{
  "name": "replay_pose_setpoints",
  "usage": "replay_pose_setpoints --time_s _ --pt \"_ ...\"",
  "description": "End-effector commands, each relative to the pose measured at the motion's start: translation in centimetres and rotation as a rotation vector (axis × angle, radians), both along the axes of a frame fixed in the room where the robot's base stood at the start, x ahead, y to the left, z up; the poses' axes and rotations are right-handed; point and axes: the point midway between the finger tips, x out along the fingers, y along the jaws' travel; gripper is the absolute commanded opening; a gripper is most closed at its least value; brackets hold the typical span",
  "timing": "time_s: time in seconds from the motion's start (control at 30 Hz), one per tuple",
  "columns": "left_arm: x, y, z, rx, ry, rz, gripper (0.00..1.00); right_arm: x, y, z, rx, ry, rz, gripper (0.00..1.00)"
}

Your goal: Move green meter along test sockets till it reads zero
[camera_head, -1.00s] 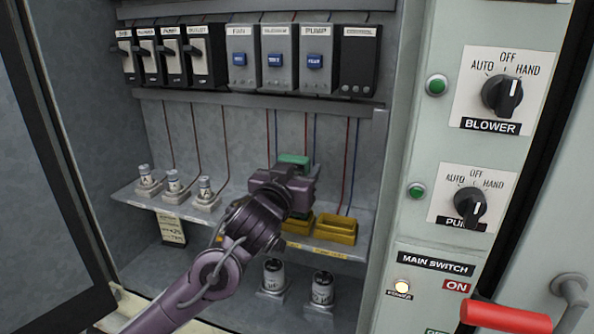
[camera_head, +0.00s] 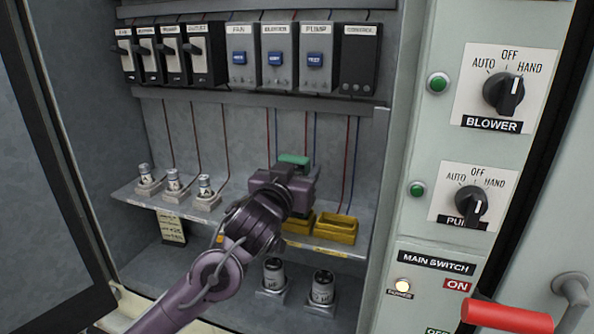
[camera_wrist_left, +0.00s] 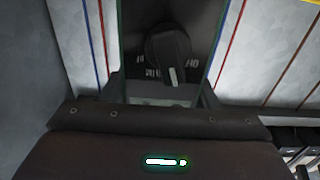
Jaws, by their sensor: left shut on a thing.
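The green meter (camera_head: 294,160) is in my left gripper (camera_head: 290,185), above the shelf. In the head view only its green top shows; the gripper hides the rest. In the left wrist view the meter's dark face (camera_wrist_left: 205,35) sits between the fingers of my left gripper (camera_wrist_left: 162,92), with a black dial knob and green side edges. No reading can be made out. Yellow test sockets stand on the shelf: one at the right (camera_head: 335,230) is clear, and another (camera_head: 300,223) is partly behind the gripper. My right gripper is not in view.
Three white fuse holders (camera_head: 173,185) stand on the shelf (camera_head: 130,198) to the left. Two cylinders (camera_head: 322,287) stand below it. Red and blue wires hang behind the gripper. The panel with the main switch handle (camera_head: 505,318) is at right, the open door at left.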

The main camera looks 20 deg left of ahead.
Motion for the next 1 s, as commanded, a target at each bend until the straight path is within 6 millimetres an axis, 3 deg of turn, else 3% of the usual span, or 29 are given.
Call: replay_pose_setpoints --time_s 0.2,0.23,0.4,0.77,1.0 --pt "0.0 0.0 -0.2 -0.002 -0.002 0.0 0.18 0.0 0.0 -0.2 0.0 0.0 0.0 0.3" --pt "0.0 0.0 -0.2 -0.002 -0.002 0.0 0.56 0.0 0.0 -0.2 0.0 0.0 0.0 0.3" --pt "0.0 0.0 -0.2 -0.001 -0.001 0.0 0.78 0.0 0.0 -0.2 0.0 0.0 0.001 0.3" --pt "-0.5 0.0 -0.5 0.0 0.001 -0.001 0.8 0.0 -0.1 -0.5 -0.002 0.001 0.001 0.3" --pt "-4.3 0.1 -0.7 -0.001 0.0 -0.002 0.8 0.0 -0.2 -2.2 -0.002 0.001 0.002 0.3"
